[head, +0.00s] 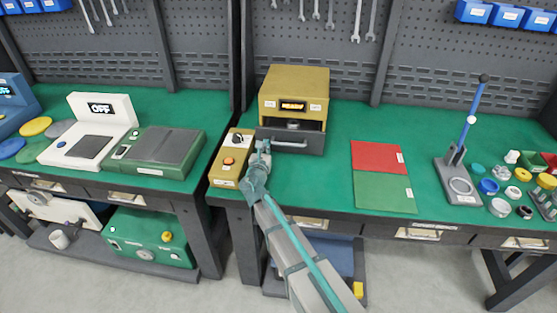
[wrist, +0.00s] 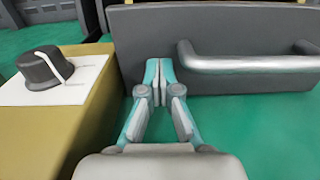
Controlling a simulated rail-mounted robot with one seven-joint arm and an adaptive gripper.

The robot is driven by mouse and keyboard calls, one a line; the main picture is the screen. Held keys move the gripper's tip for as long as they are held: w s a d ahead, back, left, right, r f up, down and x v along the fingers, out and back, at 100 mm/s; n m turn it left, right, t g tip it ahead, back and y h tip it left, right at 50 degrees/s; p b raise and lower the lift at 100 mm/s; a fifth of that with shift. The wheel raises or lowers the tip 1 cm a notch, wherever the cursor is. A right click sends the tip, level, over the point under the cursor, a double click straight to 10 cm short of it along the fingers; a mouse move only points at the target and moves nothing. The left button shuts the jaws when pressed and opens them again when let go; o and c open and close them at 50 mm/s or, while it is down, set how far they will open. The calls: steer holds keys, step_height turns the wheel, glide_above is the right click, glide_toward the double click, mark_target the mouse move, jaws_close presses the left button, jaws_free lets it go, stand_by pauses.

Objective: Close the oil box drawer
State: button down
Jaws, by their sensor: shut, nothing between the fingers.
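The oil box (head: 293,86) is a yellow cabinet with a lit display, standing on the green bench. Its dark grey drawer (head: 290,142) is pulled partly out at the front, and something round sits inside it. In the wrist view the drawer front (wrist: 220,28) has a silver bar handle (wrist: 255,64). My gripper (head: 262,149) is at the left part of the drawer front, left of the handle. In the wrist view my gripper (wrist: 159,82) has its fingers shut and empty, with the tips at or very near the drawer face; contact cannot be told.
A yellow control box (head: 230,160) with a knob (wrist: 45,68) and orange button stands close to the left of my gripper. Red and green mats (head: 381,175) lie to the right. A lever press (head: 465,140) and small coloured parts stand farther right.

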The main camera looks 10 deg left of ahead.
steer(key=w, duration=0.4)
steer(key=w+b, duration=0.1)
steer(key=w, duration=0.2)
steer(key=shift+w+a, duration=0.2)
steer(key=shift+w, duration=0.15)
steer(key=shift+w+r, duration=0.2)
